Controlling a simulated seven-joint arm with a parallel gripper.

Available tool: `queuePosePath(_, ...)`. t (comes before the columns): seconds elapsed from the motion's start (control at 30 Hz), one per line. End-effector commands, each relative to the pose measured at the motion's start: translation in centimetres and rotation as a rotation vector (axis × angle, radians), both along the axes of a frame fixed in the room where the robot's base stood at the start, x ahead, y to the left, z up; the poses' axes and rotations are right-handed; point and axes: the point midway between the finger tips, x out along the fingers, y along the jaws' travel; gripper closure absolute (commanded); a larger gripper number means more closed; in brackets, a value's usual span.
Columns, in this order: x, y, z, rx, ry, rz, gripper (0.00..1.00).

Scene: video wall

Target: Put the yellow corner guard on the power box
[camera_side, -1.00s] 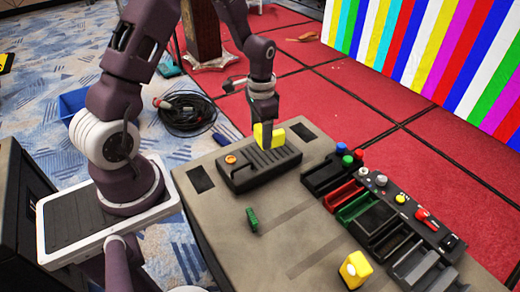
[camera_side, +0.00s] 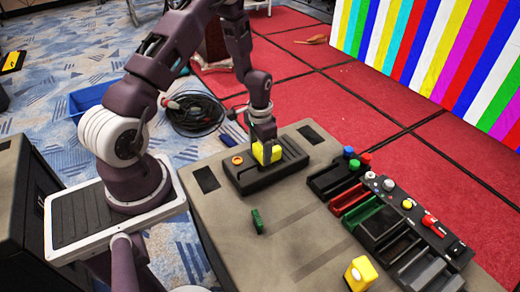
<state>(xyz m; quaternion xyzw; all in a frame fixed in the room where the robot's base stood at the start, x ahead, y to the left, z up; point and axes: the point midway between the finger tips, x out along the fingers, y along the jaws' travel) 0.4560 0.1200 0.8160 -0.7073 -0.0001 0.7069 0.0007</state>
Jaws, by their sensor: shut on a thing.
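My gripper (camera_side: 266,143) points down and is shut on a yellow block-like piece (camera_side: 274,154), which looks like the yellow corner guard. The fingers hide part of it. It is at the top of a low black ribbed box (camera_side: 240,177) with an orange button, which looks like the power box. I cannot tell whether the guard touches the box or hangs just above it. A second yellow piece (camera_side: 360,273) with a pale face stands apart at the table's front edge.
The grey table (camera_side: 295,225) also holds a small green piece (camera_side: 257,221), black, red and green open bins (camera_side: 376,226), and a control panel with coloured knobs (camera_side: 411,208) on the right. A cable coil (camera_side: 195,114) lies on the floor.

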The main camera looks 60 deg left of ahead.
Motion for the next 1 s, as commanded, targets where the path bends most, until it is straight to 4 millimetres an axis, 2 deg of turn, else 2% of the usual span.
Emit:
queuePosePath(0.03, 0.0, 0.0, -0.2, 0.0, 0.001, 0.0, 0.76)
queuePosePath(0.07, 0.0, 0.0, -0.1, 0.0, 0.0, 0.0, 0.31)
queuePosePath(0.13, 0.0, 0.0, -0.1, 0.0, 0.0, -0.001, 0.17)
queuePosePath(0.17, 0.0, 0.0, -0.1, 0.0, 0.0, -0.001, 0.15)
queuePosePath(0.47, 0.0, 0.0, 0.0, 0.0, 0.0, -0.001, 0.15)
queuePosePath(0.57, 0.1, 0.0, 1.2, 0.001, -0.002, 0.0, 0.15)
queuePosePath(0.9, 0.1, 0.0, 9.6, 0.002, -0.004, -0.001, 0.15)
queuePosePath(1.0, 0.1, 0.0, 11.2, 0.001, -0.003, 0.0, 0.15)
